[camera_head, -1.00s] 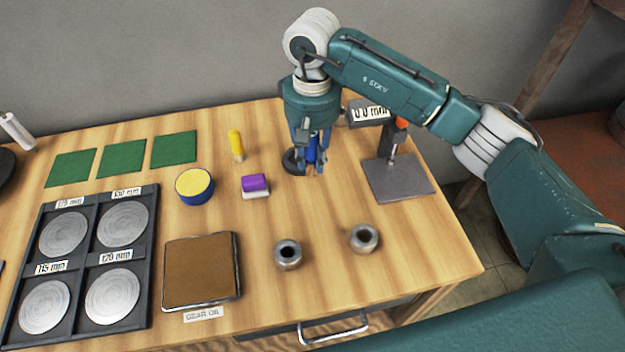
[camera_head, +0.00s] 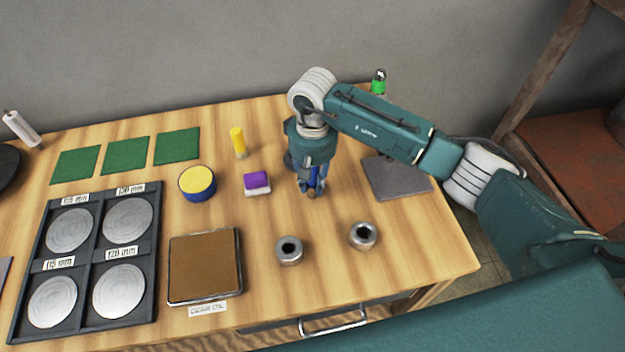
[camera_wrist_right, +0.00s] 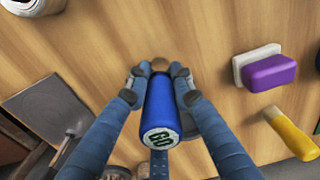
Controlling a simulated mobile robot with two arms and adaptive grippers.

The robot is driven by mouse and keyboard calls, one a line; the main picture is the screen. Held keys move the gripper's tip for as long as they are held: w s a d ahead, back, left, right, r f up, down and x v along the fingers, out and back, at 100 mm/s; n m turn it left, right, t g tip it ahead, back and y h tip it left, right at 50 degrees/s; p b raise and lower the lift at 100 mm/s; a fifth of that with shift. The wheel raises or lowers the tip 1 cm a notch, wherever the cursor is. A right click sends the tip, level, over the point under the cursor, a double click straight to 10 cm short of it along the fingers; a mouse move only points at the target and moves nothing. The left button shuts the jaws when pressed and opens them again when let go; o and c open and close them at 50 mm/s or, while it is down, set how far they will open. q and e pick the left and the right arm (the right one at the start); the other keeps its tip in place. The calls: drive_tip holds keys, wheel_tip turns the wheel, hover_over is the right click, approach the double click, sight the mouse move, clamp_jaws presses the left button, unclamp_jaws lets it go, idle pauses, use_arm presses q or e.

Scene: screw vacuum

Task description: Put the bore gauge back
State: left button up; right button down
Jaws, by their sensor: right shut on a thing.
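My right gripper (camera_head: 312,190) is shut on the blue bore gauge (camera_wrist_right: 160,105), a blue cylinder with a white numbered end and a brownish tip. In the right wrist view the fingers (camera_wrist_right: 158,76) close on both sides of it. In the head view the gauge is mostly hidden by the fingers, and I cannot tell its height above the table. A dark round base (camera_head: 289,160) is mostly hidden behind the gripper. Two metal rings (camera_head: 289,250) (camera_head: 363,235) stand on the table in front of it. My left gripper is not in view.
A grey plate (camera_head: 400,182) lies right of the gripper. A brown pad (camera_head: 205,266) and a dark tray (camera_head: 155,225) of discs lie front left. Bare wood surrounds the rings.

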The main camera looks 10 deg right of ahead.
drive_tip(key=shift+f, duration=0.15)
drive_tip(key=c, duration=1.5)
unclamp_jaws()
drive_tip(key=shift+r, duration=0.3)
drive_tip(key=shift+w+r, duration=0.1)
drive_tip(key=shift+r, duration=0.25)
wheel_tip(320, 180, up, 11)
drive_tip(key=b, duration=0.3)
